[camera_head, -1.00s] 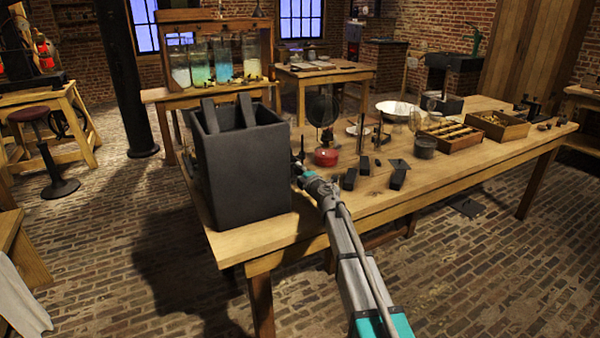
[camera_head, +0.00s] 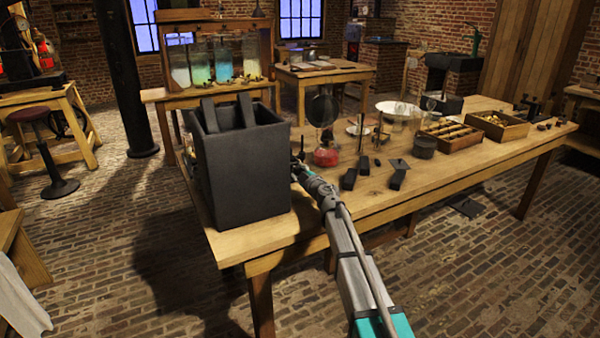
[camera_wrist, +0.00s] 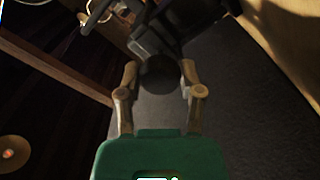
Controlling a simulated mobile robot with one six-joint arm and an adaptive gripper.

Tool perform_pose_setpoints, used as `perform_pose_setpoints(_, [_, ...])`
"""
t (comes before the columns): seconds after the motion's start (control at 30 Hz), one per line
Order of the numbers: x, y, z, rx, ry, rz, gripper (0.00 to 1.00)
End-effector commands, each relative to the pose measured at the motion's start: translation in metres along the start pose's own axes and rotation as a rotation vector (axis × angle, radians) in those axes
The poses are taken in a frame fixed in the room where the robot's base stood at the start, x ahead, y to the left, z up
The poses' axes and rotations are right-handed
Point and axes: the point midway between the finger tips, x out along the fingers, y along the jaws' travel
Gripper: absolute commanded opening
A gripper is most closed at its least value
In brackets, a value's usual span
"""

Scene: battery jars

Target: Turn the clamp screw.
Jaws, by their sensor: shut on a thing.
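A large dark grey jar (camera_head: 240,175) stands at the left end of the wooden table, with two dark plates (camera_head: 246,110) rising above its rim. My gripper (camera_head: 298,166) is at the jar's right side, small and partly unclear in the head view. In the wrist view, the two fingers of my gripper (camera_wrist: 159,72) are on either side of a dark round knob, which I take to be the clamp screw (camera_wrist: 159,76). My gripper is shut on it. Dark clamp-like parts (camera_wrist: 150,40) lie just beyond the knob. The knob's thread is hidden.
Dark blocks (camera_head: 348,179), a red-based flask (camera_head: 326,156) and upright stands are on the table right of my gripper. Wooden trays (camera_head: 450,135) are farther right. The table's front strip (camera_head: 440,188) is clear.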

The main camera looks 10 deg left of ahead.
Motion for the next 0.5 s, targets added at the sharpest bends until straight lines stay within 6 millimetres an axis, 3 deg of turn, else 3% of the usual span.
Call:
perform_pose_setpoints(0.3, [0.002, 0.0027, 0.0025, 0.003, -0.006, 0.006, 0.01])
perform_pose_setpoints(0.33, [0.002, 0.0027, 0.0025, 0.003, -0.006, 0.006, 0.52])
perform_pose_setpoints(0.5, [0.0015, 0.0019, 0.0017, 0.002, -0.004, 0.004, 0.83])
